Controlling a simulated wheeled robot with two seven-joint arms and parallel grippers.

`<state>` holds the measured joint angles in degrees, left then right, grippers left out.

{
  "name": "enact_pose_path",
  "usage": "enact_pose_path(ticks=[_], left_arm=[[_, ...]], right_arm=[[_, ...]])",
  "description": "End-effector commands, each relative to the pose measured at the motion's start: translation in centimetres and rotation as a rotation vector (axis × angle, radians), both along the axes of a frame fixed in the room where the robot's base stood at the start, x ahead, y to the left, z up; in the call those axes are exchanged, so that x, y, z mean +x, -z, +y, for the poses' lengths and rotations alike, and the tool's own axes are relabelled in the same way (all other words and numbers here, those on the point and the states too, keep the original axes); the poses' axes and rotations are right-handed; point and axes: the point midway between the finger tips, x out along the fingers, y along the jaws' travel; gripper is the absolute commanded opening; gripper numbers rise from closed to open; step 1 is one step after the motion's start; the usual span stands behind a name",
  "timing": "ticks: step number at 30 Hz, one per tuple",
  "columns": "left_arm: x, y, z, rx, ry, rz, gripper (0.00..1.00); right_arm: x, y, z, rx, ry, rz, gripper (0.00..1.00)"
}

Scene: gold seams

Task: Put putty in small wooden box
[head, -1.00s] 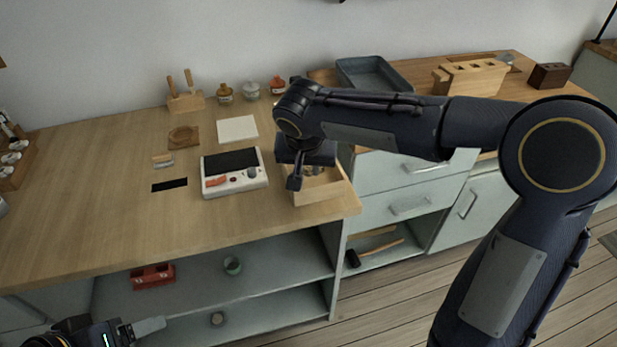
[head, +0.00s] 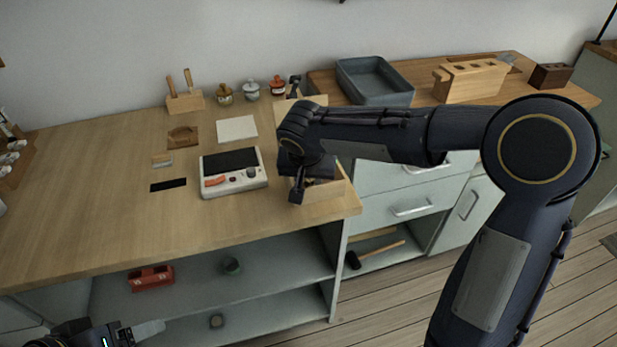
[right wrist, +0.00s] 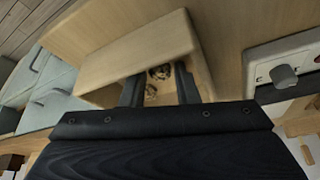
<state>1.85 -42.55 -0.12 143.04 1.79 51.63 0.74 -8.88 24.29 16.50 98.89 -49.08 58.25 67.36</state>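The small wooden box (head: 322,209) stands at the front right corner of the bench, partly hidden by my right arm. In the right wrist view its pale front wall (right wrist: 138,58) and open inside show. My right gripper (head: 297,196) points down over the box. In the right wrist view its two dark fingers (right wrist: 159,90) are apart, with small brownish lumps (right wrist: 158,73) seen between them in the box. I cannot tell whether one is the putty. My left gripper (head: 150,328) is at the bottom left, away from the bench top; its opening is unclear.
A white device (head: 234,182) with a dark screen and knob lies just left of the box. Small lidded jars (head: 251,91) stand at the back. A grey tray (head: 375,80) and a wooden block (head: 470,82) are on the right counter.

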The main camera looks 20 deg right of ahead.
Motion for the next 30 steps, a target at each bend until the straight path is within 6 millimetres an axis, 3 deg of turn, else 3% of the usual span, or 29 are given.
enact_pose_path(ticks=[10,21,30], left_arm=[[0.0,-0.6,0.0,0.000,0.000,-0.001,0.75],[0.0,-1.7,0.0,0.000,0.000,0.000,0.75],[0.0,-2.0,0.0,0.000,0.000,0.000,0.75]], right_arm=[[-0.2,-1.1,0.1,0.000,0.000,-0.002,0.28],[-2.9,-8.2,1.2,0.001,-0.002,-0.004,0.28],[-4.2,-11.3,1.6,0.001,0.000,-0.001,0.28]])
